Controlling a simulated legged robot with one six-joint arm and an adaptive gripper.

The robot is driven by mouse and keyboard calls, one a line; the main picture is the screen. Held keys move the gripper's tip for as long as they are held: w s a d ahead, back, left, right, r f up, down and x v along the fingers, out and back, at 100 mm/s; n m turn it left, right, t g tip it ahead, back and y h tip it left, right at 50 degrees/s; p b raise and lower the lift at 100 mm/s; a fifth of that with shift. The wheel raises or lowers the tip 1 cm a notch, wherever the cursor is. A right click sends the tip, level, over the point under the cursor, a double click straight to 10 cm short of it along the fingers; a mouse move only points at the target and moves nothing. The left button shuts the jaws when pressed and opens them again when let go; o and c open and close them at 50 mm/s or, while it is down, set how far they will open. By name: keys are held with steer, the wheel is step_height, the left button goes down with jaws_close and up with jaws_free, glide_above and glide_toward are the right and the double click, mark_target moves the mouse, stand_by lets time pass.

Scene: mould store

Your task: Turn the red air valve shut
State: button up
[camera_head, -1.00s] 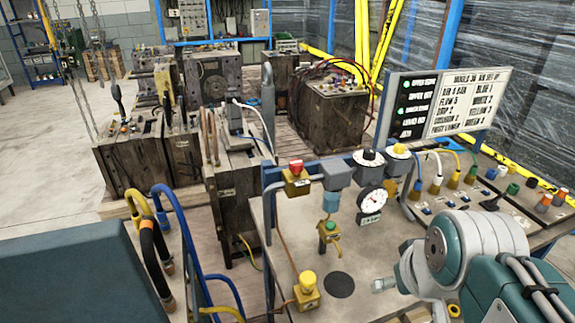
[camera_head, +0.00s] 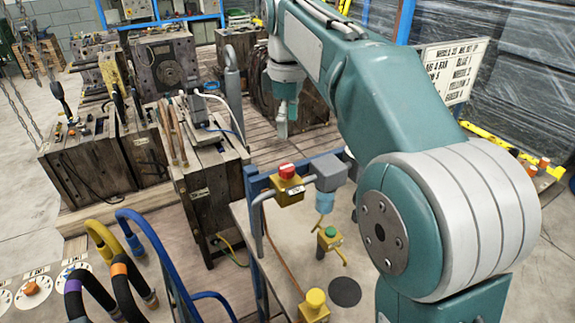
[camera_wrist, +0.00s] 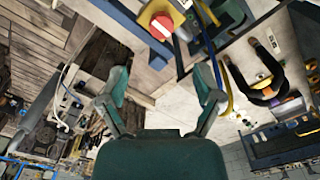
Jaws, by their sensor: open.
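The red air valve (camera_head: 287,171) has a red knob on a yellow body and sits on the pipe at the left edge of the bench panel. It also shows in the wrist view (camera_wrist: 161,24), at the top, just beyond the space between the fingers. My gripper (camera_head: 282,128) hangs pointing down in the head view, appearing above the valve and apart from it. In the wrist view its two fingers (camera_wrist: 160,78) are spread with nothing between them. The exact gap between fingertips and knob cannot be told.
A grey pipe fitting (camera_head: 327,174) adjoins the valve on its right. A green-knobbed valve (camera_head: 329,236) and a yellow knob (camera_head: 314,300) stand lower on the bench. Blue hoses (camera_head: 160,255) rise at left. Wooden-sided mould blocks (camera_head: 208,185) stand behind.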

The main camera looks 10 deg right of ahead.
mark_target(286, 167)
step_height(286, 167, down, 11)
steer(key=shift+a+r, duration=0.15)
stand_by(0.4)
steer(key=c, duration=1.2)
